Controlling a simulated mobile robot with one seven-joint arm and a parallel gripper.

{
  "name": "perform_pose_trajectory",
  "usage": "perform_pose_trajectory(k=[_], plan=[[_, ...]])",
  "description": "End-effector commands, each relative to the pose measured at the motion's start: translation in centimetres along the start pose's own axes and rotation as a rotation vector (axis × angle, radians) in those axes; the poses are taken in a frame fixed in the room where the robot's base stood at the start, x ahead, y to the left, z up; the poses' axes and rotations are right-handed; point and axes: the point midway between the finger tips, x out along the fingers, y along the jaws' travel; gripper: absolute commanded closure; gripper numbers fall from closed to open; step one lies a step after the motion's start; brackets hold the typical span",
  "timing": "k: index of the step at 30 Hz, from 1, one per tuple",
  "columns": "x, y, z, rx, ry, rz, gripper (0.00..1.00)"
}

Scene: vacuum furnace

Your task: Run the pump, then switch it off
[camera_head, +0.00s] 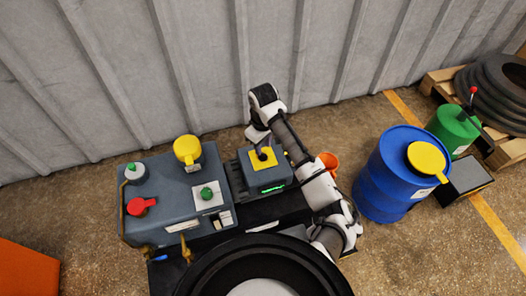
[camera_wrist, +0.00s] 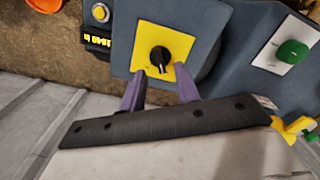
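A black rotary knob (camera_wrist: 160,57) with a pale pointer mark sits on a yellow plate (camera_wrist: 177,42) on the grey pump box. In the head view the same box (camera_head: 249,178) shows the knob (camera_head: 265,154) on top and a lit green strip (camera_head: 272,189) on its front. My gripper (camera_wrist: 160,72) is open, its two purple fingers apart and pointing at the knob's near side. Nothing is between the fingers. I cannot tell how far above the plate they are. In the head view the fingers are too small to make out.
A blue drum (camera_head: 384,178) and an orange bucket (camera_head: 329,162) stand to the right. A corrugated wall (camera_head: 200,60) is behind.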

Motion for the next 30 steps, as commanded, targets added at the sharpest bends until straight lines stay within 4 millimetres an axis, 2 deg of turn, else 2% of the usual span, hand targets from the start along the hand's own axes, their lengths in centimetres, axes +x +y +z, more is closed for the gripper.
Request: perform_pose_trajectory(k=[3, 7, 18, 26, 30], plan=[[1.9, 0.0, 0.0, 0.000, -0.001, -0.001, 0.68], [3.2, 0.0, 0.0, -0.001, 0.000, 0.000, 0.68], [3.7, 0.0, 0.0, -0.001, 0.001, 0.001, 0.68], [3.7, 0.0, 0.0, -0.001, 0.001, 0.001, 1.00], [3.7, 0.0, 0.0, -0.001, 0.001, 0.001, 1.00]])
